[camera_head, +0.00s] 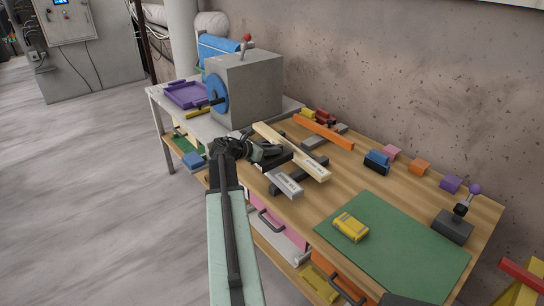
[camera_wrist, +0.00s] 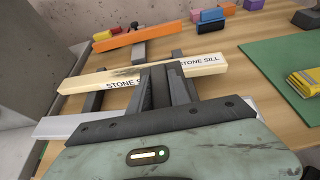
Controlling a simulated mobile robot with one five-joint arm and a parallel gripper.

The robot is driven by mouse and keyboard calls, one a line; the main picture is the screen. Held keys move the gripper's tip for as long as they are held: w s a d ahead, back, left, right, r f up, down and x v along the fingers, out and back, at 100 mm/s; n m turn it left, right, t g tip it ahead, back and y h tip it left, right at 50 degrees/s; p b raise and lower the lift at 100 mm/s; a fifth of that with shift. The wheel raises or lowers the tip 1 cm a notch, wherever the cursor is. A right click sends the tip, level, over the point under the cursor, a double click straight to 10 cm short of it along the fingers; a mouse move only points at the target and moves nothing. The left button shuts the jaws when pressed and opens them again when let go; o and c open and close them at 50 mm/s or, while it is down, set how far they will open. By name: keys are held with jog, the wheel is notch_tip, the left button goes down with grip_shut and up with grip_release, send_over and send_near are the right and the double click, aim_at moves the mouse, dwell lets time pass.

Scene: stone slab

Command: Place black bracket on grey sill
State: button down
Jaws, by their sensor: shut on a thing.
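My gripper (camera_head: 268,152) is over the near side of the wooden bench. In the wrist view its fingers (camera_wrist: 161,72) are shut on a narrow dark piece (camera_wrist: 159,88), which looks like the black bracket; the fingers hide most of its shape. The fingertips overlap the middle of a cream bar (camera_head: 290,150) lettered STONE SILL, which also shows in the wrist view (camera_wrist: 95,84); I cannot tell whether they touch. A light grey bar (camera_head: 286,183), likely the grey sill, lies nearer the bench's front edge. In the wrist view it runs behind my gripper body (camera_wrist: 62,125).
Dark supports (camera_head: 307,176) lie under the bars. An orange bar (camera_head: 323,132) and several coloured blocks lie along the back. A grey box with a blue disc (camera_head: 245,88) stands at left. A green mat (camera_head: 395,245) carries a yellow item (camera_head: 350,227); the mat is otherwise mostly clear.

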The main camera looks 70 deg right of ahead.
jog(key=shift+w+d, duration=0.1)
jog(key=shift+d, duration=0.45)
jog(key=shift+d+f, duration=0.2)
jog(key=shift+d, duration=0.4)
jog(key=f+b, duration=0.1)
jog(key=b, duration=0.1)
jog(key=f+b, duration=0.2)
jog(key=shift+a+f, duration=0.2)
jog(key=shift+f, duration=0.1)
jog(key=shift+w+r, duration=0.15)
jog(key=shift+r, duration=0.05)
jog(key=shift+f, duration=0.15)
jog(key=c, duration=1.6)
grip_release()
jog(key=shift+f, duration=0.1)
jog(key=o, duration=0.4)
